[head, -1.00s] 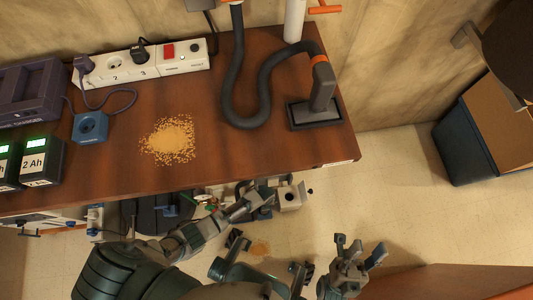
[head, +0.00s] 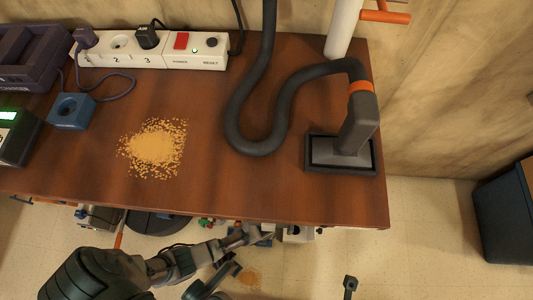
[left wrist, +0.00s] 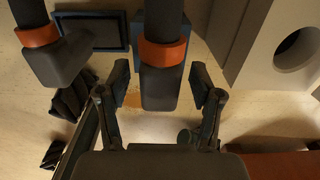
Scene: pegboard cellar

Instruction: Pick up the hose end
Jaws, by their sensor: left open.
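In the left wrist view a dark hose end (left wrist: 162,90) with an orange collar points toward my left gripper (left wrist: 160,80). The gripper is open, one finger on each side of it, with gaps visible. A second dark hose end (left wrist: 60,62) with an orange collar is at upper left, by a dark rectangular frame (left wrist: 92,32). In the head view a grey hose nozzle (head: 358,122) with an orange collar stands in a dark tray (head: 341,170) at the bench's right. My left arm reaches below the bench's front edge; its fingers are unclear there. Perhaps a bit of my right gripper (head: 349,287) shows at the bottom.
The wooden bench (head: 220,190) holds a pile of yellow grains (head: 155,147), a power strip (head: 150,50) and a blue socket box (head: 71,112). A dark bin (head: 503,213) stands at right. In the left wrist view a pale block with a round hole (left wrist: 285,45) is at upper right.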

